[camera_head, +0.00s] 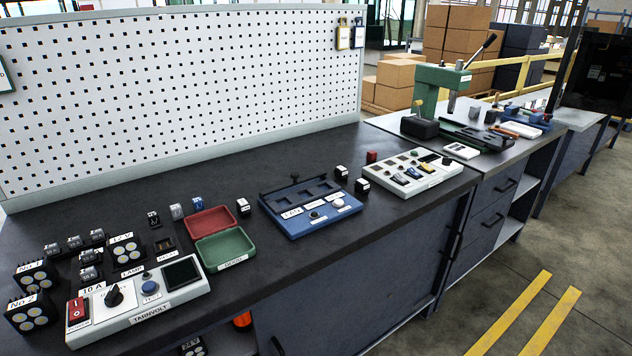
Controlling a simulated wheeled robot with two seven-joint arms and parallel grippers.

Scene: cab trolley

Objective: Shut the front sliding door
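A dark blue sliding door panel (350,275) shows on the front of the cabinet under the black workbench. A dark upright handle (277,346) shows near its left end, at the bottom edge of the picture. Another dark upright handle (454,246) is near the right end of the cabinet front. Left of the panel the cabinet stands open. I cannot tell where one door panel ends and another begins. Neither of my grippers is in view.
The black worktop (330,160) overhangs the cabinet. It carries a grey-white tester (140,300), an open red and green box (222,240), a blue tray (310,205) and a white panel (410,170). The floor (520,270) in front is clear, with yellow stripes.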

